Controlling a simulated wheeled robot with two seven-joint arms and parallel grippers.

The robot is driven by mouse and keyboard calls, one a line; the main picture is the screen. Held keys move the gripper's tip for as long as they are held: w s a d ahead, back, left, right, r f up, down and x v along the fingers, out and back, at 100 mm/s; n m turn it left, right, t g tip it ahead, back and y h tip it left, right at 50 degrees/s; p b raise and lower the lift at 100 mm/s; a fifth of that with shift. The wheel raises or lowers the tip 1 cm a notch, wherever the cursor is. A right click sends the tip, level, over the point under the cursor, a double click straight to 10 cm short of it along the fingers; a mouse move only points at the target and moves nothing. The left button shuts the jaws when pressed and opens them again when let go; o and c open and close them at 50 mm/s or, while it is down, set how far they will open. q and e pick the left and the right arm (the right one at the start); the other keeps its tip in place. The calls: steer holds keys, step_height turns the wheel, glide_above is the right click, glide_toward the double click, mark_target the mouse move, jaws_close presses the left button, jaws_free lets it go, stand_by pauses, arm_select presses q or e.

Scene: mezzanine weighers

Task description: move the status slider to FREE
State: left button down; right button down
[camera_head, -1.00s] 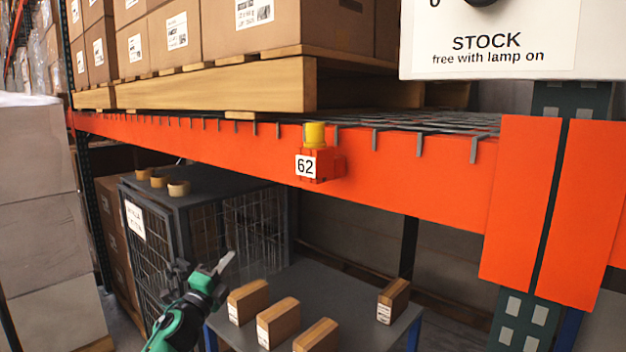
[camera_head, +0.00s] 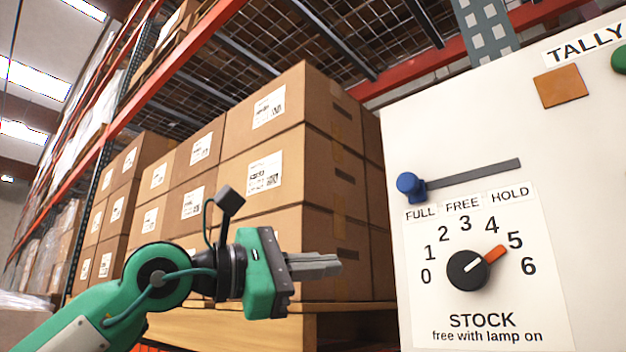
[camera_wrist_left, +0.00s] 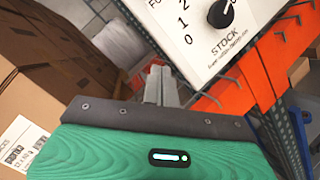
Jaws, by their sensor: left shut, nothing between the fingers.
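The status slider is a blue knob (camera_head: 410,186) at the left end of a dark slot (camera_head: 475,172) on a white panel (camera_head: 450,115). It stands above the word FULL; FREE (camera_head: 462,204) is to its right and HOLD farther right. My left gripper (camera_head: 338,265) is shut and empty, left of the panel and lower than the knob, apart from it. In the left wrist view its fingers (camera_wrist_left: 160,88) point toward the panel (camera_wrist_left: 190,68); the slider is out of that view. My right gripper is not in view.
Below the slider, a black rotary dial (camera_head: 467,270) has its orange pointer near 5, over the label STOCK. An orange square (camera_head: 561,87) and a partly cut-off green button (camera_head: 619,60) are higher up. Stacked cartons (camera_head: 290,150) on a pallet stand behind my left arm.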

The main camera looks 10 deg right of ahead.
mark_target(411, 187)
arm_select(q)
steer(key=s+a+r+m+t+y, duration=0.2)
steer(key=s+r+m+t+y, duration=0.15)
steer(key=s+r+t, duration=0.55)
steer(key=w+d+r+g+y+p, duration=0.1)
steer(key=w+d+r+g+p, duration=0.1)
steer(key=w+d+p, duration=0.2)
steer(key=x, duration=0.4)
steer(key=shift+w, duration=0.2)
steer(key=shift+w+d+n+p, duration=0.1)
steer(key=shift+w+n+p, duration=0.05)
steer(key=shift+n+p, duration=0.15)
steer(key=shift+d, duration=0.1)
steer(key=shift+p+x, duration=0.7)
steer(key=shift+x, duration=1.4)
